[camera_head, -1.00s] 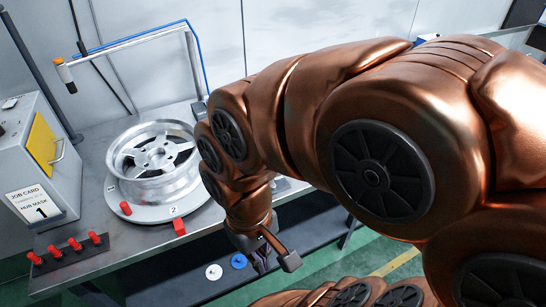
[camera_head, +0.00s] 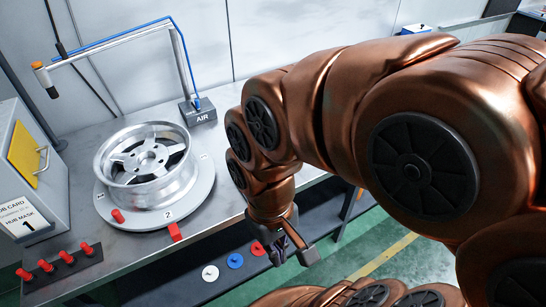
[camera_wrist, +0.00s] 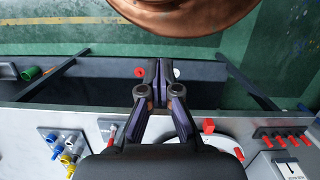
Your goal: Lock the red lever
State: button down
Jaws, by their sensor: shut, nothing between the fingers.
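A red block-like piece (camera_head: 175,232), which may be the lever, sits at the front edge of the round turntable (camera_head: 203,190), near a label "2". It also shows in the wrist view (camera_wrist: 208,126), right of the fingers. A red peg (camera_head: 117,215) stands on the turntable's left side.
A silver wheel (camera_head: 147,160) lies on the turntable. Several red pegs stand in a dark rack (camera_head: 62,272) at front left. White, blue and red discs (camera_head: 235,261) lie on the lower shelf.

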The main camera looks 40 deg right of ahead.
jog(key=w+d+r+m+t+y+b, duration=0.1)
jog(key=w+d+m+y, duration=0.1)
jog(key=w+m, duration=0.35)
jog(key=w+d+r+m+y, duration=0.1)
jog(key=w+d+m+y, duration=0.1)
jog(key=w, duration=0.7)
jog(key=w+d+r+m+t+y+b, duration=0.1)
jog(key=w+d+m+y, duration=0.15)
jog(key=w, duration=0.45)
jog(key=w+d+f+m+t, duration=0.1)
jog(key=d+f+m, duration=0.2)
jog(key=d, duration=0.5)
jog(key=w+d+f+m+t+y+b, duration=0.1)
jog(key=d+f+m, duration=0.2)
jog(key=d+m, duration=0.3)
jog(key=w+d+f+m+t, duration=0.1)
jog(key=d+f+m+t, duration=0.1)
jog(key=d, duration=0.8)
jog(key=f+m, duration=0.1)
jog(key=m, duration=0.1)
jog(key=shift+d+f+m, duration=0.15)
jog(key=shift+m, duration=0.25)
